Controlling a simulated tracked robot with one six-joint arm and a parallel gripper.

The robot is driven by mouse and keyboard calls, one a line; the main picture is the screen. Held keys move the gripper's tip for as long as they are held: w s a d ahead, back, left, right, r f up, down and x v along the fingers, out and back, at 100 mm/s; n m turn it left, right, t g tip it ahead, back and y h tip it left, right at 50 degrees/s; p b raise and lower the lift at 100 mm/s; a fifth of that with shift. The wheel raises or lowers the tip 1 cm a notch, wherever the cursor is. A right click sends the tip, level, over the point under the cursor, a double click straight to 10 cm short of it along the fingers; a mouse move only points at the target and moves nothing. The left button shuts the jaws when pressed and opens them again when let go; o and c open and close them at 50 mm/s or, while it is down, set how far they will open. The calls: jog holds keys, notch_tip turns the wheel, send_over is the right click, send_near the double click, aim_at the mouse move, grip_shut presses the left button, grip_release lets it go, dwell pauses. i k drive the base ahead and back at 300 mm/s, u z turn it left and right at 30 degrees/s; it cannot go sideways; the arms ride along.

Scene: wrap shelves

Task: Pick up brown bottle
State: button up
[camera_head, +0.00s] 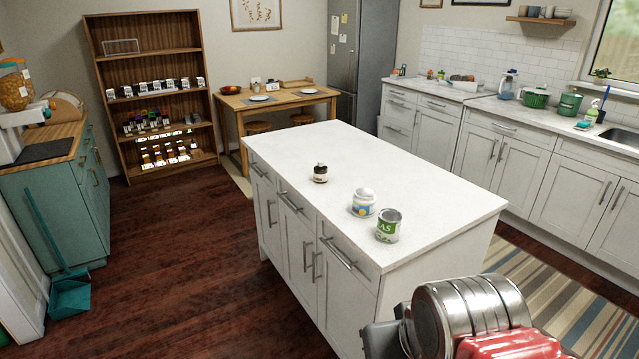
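A small brown bottle (320,173) with a dark cap and a pale label stands upright on the white top of the kitchen island (300,150). It is the leftmost and farthest of three items there. Part of my arm shows at the bottom right, in silver and red, in front of the island's near end. My gripper's fingertips cannot be made out, so whether it is open or shut does not show. Nothing touches the bottle.
A white jar (363,203) and a green can (388,226) stand nearer on the island. A wooden shelf (155,90) with small goods is at the back left. A teal cabinet (65,200) stands left. Dark floor (190,270) is clear left of the island.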

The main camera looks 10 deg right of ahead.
aim_at(321, 170)
jog(key=k, duration=0.45)
jog(key=u, duration=0.5)
jog(key=i, duration=1.05)
jog(key=u, duration=0.6)
jog(key=i, duration=1.45)
jog(key=z, duration=0.75)
jog(key=i, duration=0.85)
jog(key=z, duration=0.45)
